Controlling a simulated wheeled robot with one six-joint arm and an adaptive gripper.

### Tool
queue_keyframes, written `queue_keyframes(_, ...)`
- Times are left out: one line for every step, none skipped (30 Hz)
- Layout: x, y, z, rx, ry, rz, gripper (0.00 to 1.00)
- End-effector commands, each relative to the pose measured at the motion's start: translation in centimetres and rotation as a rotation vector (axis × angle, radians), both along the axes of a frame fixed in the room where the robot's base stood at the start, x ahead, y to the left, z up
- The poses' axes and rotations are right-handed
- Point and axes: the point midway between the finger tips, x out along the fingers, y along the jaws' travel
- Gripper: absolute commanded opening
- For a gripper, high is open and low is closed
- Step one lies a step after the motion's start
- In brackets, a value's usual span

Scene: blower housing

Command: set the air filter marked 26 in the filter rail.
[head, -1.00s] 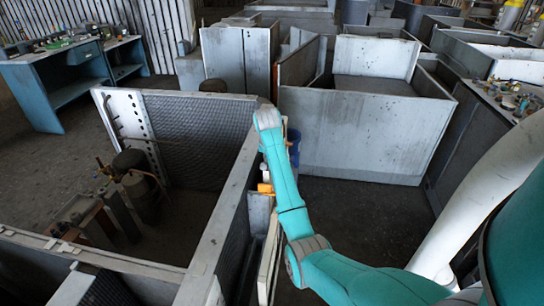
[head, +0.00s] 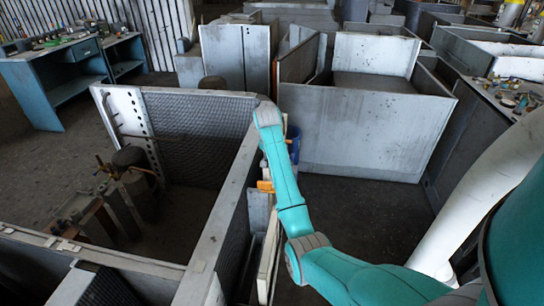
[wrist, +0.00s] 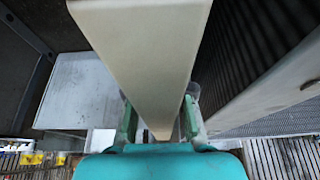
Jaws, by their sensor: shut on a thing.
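My gripper (wrist: 160,118) is shut on a pale beige slab, which I take to be the air filter (wrist: 140,45), with one green finger on each side of it. The slab runs from between the fingers to the top of the wrist view. No number shows on its visible face, so I cannot confirm the mark 26. In the head view, a pale slab edge (head: 268,252) shows left of my arm, beside the housing wall (head: 225,215). I cannot make out the filter rail in either view.
A dark ribbed panel (wrist: 245,65) with a pale edge stands close to the right of the slab in the wrist view. Grey open-topped housings (head: 365,130) stand beyond my arm. Dark floor (head: 365,215) to the arm's right is clear. A blue bench (head: 50,90) stands far left.

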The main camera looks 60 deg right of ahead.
Motion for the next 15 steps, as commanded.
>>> queue_keyframes(0.01,-0.01,0.03,0.0,0.0,0.0,0.0)
queue_keyframes(0.01,-0.01,0.03,0.0,0.0,0.0,0.0)
queue_keyframes(0.01,-0.01,0.03,0.0,0.0,0.0,0.0)
queue_keyframes(0.01,-0.01,0.03,0.0,0.0,0.0,0.0)
queue_keyframes(0.01,-0.01,0.03,0.0,0.0,0.0,0.0)
queue_keyframes(0.01,0.0,0.01,0.0,0.0,0.0,0.0)
queue_keyframes(0.01,0.0,0.0,0.0,0.0,0.0,0.0)
queue_keyframes(0.01,0.0,-0.01,0.0,0.0,0.0,0.0)
queue_keyframes(0.01,-0.01,-0.05,0.0,0.0,0.0,0.0)
queue_keyframes(0.01,0.0,-0.09,0.0,0.0,0.0,0.0)
queue_keyframes(0.01,0.0,-0.15,0.0,0.0,0.0,0.0)
queue_keyframes(0.01,0.0,-0.25,0.0,0.0,0.0,0.0)
queue_keyframes(0.01,0.0,-0.33,0.0,0.0,0.0,0.0)
queue_keyframes(0.01,-0.01,-0.42,0.0,0.0,0.0,0.0)
queue_keyframes(0.02,-0.01,-0.53,0.0,0.0,0.0,0.0)
